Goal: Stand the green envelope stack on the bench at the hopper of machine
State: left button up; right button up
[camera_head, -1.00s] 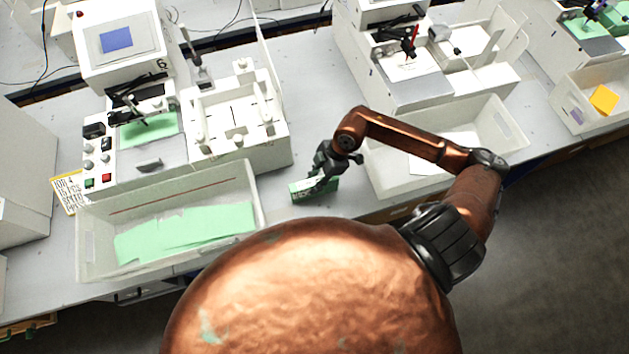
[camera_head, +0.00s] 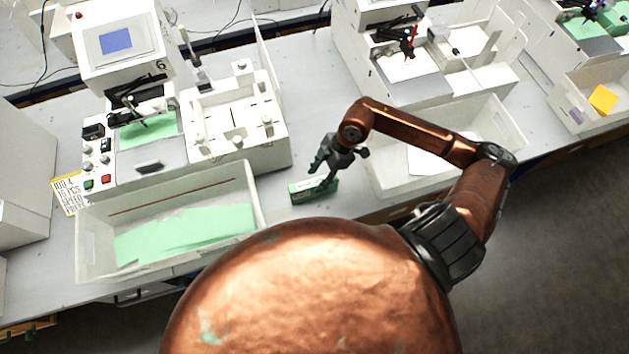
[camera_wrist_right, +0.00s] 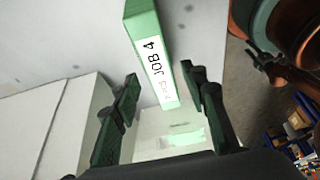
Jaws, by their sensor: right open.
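The green envelope stack (camera_head: 302,193) is on the bench in front of the gap between two machines. In the right wrist view, the stack (camera_wrist_right: 148,40) shows a white label reading "JOB 4". My right gripper (camera_head: 322,172) is at the stack in the head view and partly covers it. In the right wrist view, my right gripper (camera_wrist_right: 160,78) is open, and the label end of the stack appears between its fingers. I cannot tell whether they touch. The machine marked 6 (camera_head: 120,45) stands at the left, with a white hopper-like frame (camera_head: 272,150) at its right side. My left gripper is not in view.
A tray (camera_head: 90,245) of green envelopes stands in front of machine 6. A second machine (camera_head: 350,60) and its tray (camera_head: 515,135) are to the right of the stack. A yellow job card (camera_head: 68,195) lies at the left. Some bare bench surrounds the stack.

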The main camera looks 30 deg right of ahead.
jog(key=v, duration=0.8)
jog(key=shift+r, duration=0.2)
jog(key=shift+d+r, duration=0.1)
